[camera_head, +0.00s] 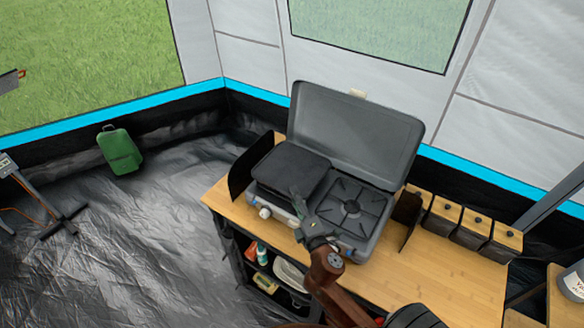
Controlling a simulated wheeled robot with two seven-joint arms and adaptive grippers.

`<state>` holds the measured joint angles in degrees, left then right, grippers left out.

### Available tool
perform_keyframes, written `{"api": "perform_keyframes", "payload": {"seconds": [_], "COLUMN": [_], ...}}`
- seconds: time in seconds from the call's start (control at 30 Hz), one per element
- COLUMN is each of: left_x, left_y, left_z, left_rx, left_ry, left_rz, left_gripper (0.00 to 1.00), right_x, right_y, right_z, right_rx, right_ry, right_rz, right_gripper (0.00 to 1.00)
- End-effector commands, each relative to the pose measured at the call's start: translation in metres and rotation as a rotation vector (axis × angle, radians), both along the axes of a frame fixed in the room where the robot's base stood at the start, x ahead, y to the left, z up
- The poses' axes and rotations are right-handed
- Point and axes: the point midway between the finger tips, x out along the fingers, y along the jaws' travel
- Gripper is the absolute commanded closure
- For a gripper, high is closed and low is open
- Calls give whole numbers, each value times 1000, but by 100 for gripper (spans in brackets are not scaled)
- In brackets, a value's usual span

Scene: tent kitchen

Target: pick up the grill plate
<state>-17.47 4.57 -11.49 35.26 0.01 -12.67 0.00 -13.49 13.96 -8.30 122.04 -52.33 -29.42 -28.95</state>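The grill plate (288,166) is a dark, flat, roughly square plate over the left side of the camping stove (328,232). My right gripper (298,196) reaches in from the front and its fingertips are at the plate's front edge. The fingers are small and dark against the plate, so I cannot tell whether they are open or shut on it. My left gripper is not in view.
The stove's grey lid (355,125) stands open behind the plate. The right burner (352,204) is bare. Several wood-topped dark canisters (445,210) stand at the right. The wooden counter (440,278) is clear at the front right.

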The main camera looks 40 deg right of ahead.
Motion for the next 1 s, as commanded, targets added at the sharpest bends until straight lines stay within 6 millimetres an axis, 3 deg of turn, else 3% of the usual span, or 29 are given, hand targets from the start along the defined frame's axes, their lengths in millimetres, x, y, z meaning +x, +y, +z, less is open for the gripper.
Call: {"api": "perform_keyframes", "payload": {"seconds": [0.23,0.53,0.83,1.0], "left_x": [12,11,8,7], "left_y": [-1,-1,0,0], "left_z": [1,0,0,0], "left_rx": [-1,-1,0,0], "left_ry": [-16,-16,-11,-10], "left_rz": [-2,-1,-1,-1], "left_gripper": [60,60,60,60], "right_x": [18,56,59,59], "right_y": [-4,-15,-16,-16], "right_z": [0,0,0,0], "right_rx": [0,0,1,1], "right_ry": [-1,-1,0,0], "right_rz": [2,0,0,0], "right_gripper": [83,83,83,95]}}
